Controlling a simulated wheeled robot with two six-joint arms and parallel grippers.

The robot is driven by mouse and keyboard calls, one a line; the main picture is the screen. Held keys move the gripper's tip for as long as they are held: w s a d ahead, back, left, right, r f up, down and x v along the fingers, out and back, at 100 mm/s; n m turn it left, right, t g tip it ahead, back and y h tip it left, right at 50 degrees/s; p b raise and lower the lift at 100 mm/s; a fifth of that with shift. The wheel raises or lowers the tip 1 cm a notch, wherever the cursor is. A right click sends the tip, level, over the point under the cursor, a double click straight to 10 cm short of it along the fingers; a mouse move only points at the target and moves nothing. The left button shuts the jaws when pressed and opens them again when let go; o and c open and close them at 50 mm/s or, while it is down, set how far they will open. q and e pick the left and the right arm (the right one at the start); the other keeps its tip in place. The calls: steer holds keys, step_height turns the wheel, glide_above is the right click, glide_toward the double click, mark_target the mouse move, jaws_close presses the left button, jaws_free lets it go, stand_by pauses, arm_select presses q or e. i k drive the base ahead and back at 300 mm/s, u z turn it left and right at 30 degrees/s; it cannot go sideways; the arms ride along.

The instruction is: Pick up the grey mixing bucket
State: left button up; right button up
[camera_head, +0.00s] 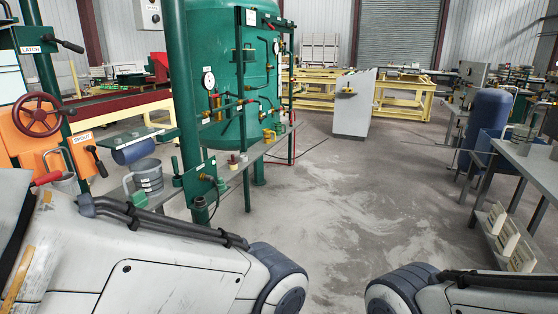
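A grey bucket (149,176) with dark marks on its side and a side handle stands upright on the narrow bench at the left, below a blue cylinder. A second grey container (66,184) shows further left, partly hidden behind my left arm, with a red handle near its rim. A third grey vessel with a handle (521,137) stands on the table at the right. I cannot tell for sure which is the mixing bucket. Links of both my arms fill the lower edge. Neither gripper shows.
A green tank (232,80) with gauges and pipes rises behind the left bench. An orange machine with a red handwheel (37,115) is at far left. A grey table (535,165) and blue drum (487,120) stand right. The middle floor (340,200) is clear.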

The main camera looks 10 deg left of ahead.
mark_target(146, 173)
steer(key=u, duration=0.85)
steer(key=i, duration=1.4)
steer(key=u, duration=0.95)
